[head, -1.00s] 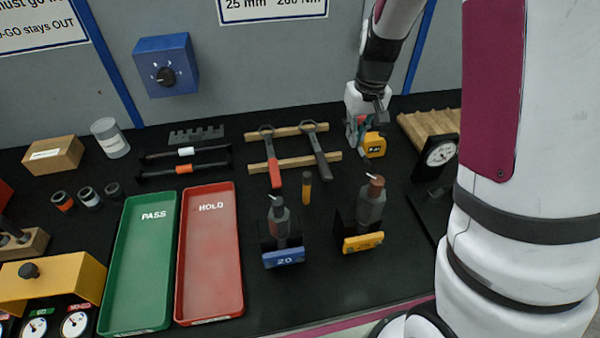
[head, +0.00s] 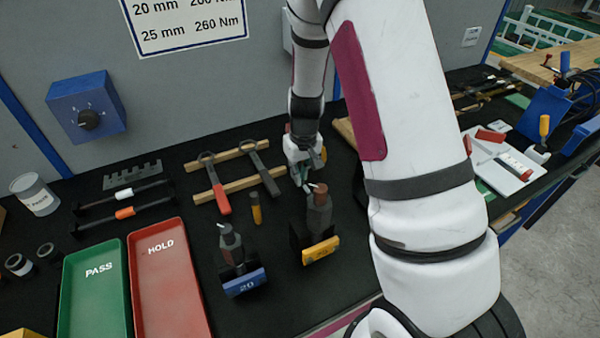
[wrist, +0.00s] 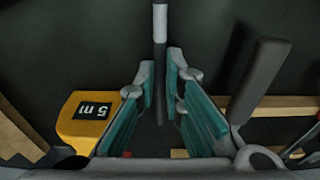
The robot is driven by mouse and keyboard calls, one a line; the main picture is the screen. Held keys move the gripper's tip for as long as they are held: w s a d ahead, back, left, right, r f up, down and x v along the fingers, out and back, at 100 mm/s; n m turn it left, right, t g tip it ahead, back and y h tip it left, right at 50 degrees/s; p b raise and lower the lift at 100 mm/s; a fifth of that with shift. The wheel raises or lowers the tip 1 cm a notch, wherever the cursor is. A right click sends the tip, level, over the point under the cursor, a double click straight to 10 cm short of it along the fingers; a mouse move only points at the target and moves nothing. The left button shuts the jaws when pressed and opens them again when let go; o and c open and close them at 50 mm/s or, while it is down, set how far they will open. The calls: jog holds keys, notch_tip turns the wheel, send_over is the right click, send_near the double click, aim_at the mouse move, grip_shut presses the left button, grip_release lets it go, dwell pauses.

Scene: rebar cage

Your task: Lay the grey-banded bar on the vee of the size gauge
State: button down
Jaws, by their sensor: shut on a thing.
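My gripper (head: 303,178) is low over the black bench, right of two wrenches. In the wrist view its teal-padded fingers (wrist: 165,95) stand either side of a thin dark bar (wrist: 159,55) with a lighter grey stretch near the picture's top. I take this as the grey-banded bar, held between the fingertips. The bar is too small to make out clearly in the head view. I cannot pick out the size gauge or its vee now; the dial instrument seen earlier at the right is hidden behind my arm.
Wrenches (head: 262,165) lie on wooden strips. White-banded (head: 124,194) and orange-banded (head: 125,212) bars rest at left. Green (head: 95,290) and red (head: 165,280) trays and two torque tools (head: 233,255) (head: 318,225) stand in front.

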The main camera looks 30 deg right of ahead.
jog(key=c, duration=2)
grip_release()
jog(key=shift+f, duration=0.15)
jog(key=o, duration=0.3)
